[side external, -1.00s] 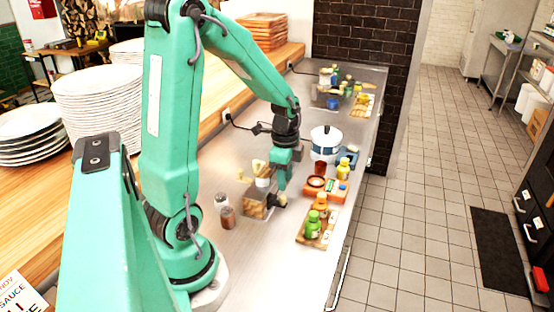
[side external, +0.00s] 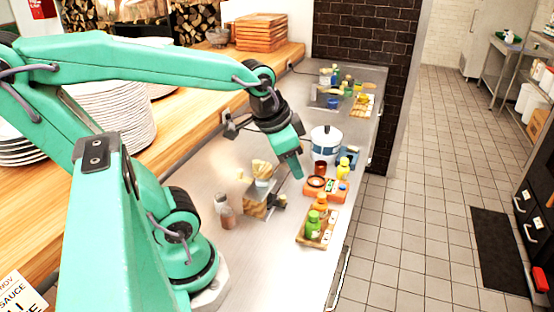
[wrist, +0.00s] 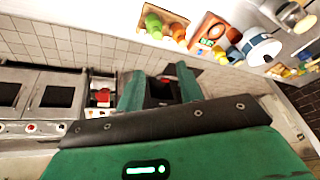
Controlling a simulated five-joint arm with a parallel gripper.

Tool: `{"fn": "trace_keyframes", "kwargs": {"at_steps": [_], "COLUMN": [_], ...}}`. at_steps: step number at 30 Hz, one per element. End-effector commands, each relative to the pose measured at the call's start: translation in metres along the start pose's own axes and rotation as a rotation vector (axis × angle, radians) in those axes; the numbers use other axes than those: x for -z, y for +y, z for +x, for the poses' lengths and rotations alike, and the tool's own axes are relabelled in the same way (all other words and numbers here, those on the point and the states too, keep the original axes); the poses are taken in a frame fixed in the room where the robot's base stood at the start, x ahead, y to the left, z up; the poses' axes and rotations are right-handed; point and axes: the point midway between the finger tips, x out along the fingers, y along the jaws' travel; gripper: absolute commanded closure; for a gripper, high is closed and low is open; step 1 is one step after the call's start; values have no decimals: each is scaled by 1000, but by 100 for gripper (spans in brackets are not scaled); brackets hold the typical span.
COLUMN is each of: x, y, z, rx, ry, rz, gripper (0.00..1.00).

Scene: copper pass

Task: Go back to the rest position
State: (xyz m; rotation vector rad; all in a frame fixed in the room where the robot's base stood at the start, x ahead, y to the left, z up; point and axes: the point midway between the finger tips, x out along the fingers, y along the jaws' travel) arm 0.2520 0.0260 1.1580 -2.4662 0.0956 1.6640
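My gripper (side external: 290,160) is raised above the steel counter (side external: 185,178), between the wooden utensil holder and the white pot in the side external view. In the wrist view my gripper (wrist: 160,82) shows two green fingers set apart, with nothing visible between them. My arm is bent, with its forearm stretched nearly level over the counter.
A wooden holder (side external: 256,202) with utensils stands beside two shakers (side external: 225,212). Plate stacks (side external: 115,115) stand left.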

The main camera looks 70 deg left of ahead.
Motion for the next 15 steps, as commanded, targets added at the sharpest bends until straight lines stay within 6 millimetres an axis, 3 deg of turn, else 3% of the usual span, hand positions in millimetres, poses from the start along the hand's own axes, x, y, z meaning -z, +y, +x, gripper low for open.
{"fn": "trace_keyframes", "kwargs": {"at_steps": [6,15], "x": [-9,-14], "y": [20,28], "z": [-22,-30], "rx": [-17,-31], "ry": [79,108], "rz": [-115,-176], "gripper": [64,64]}}
